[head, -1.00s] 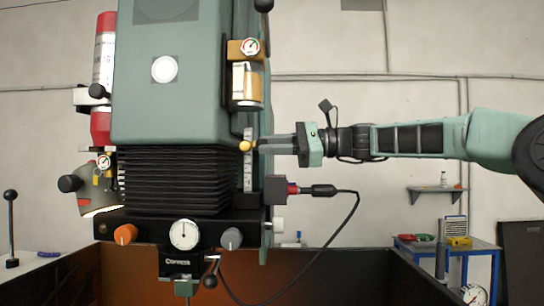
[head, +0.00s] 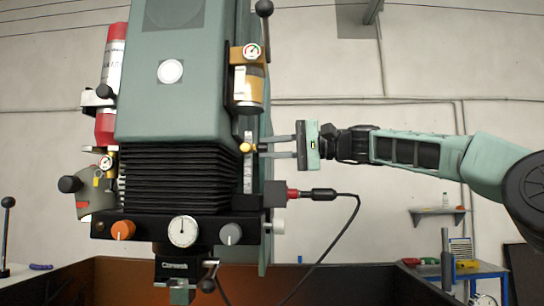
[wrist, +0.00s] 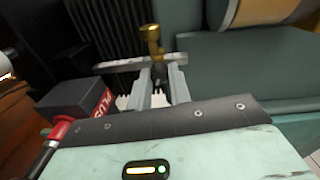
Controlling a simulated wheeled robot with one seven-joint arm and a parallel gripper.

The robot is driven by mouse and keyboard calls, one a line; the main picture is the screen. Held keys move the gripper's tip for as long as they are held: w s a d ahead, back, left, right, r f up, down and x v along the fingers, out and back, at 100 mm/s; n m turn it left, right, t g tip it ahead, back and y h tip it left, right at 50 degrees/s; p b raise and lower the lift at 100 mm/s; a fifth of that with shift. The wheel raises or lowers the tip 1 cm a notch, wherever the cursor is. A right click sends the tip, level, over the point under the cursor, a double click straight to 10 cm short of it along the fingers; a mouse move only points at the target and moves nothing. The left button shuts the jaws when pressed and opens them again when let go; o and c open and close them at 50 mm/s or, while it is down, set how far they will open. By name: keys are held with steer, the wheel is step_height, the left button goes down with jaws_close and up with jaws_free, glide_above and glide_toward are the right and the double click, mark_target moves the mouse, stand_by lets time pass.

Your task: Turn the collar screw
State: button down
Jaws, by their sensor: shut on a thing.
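The brass collar screw (head: 247,148) sits on the side of the green machine head, at a pale graduated scale (head: 248,172). My gripper (head: 263,146) reaches in from the right with its fingertips at the screw; its two fingers show one above the other. In the wrist view my gripper (wrist: 160,76) has a finger on each side of the screw's dark inner part. The brass end of the collar screw (wrist: 151,36) stands out beyond the fingertips. My gripper is shut on the screw, though the exact contact is hard to see.
A black box with a red plug (head: 292,193) and cable is just below my gripper. An amber-bowled unit with a gauge (head: 250,78) is above it. Black bellows (head: 180,180) are to the left.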

steer(key=n+b, duration=0.2)
steer(key=n, duration=0.2)
steer(key=shift+f, duration=0.1)
steer(key=n+b, duration=0.1)
steer(key=n, duration=0.3)
steer(key=shift+s, duration=0.1)
steer(key=n+b, duration=0.1)
steer(key=n, duration=0.2)
steer(key=shift+n, duration=0.3)
steer(key=shift+n+b, duration=0.5)
steer(key=shift+n, duration=1.4)
steer(key=c, duration=1.3)
jaws_free()
steer(key=shift+d, duration=0.1)
steer(key=s+d+b, duration=0.1)
steer(key=d+b, duration=0.2)
steer(key=d, duration=1.4)
steer(key=shift+s+b, duration=0.15)
steer(key=shift+b, duration=0.15)
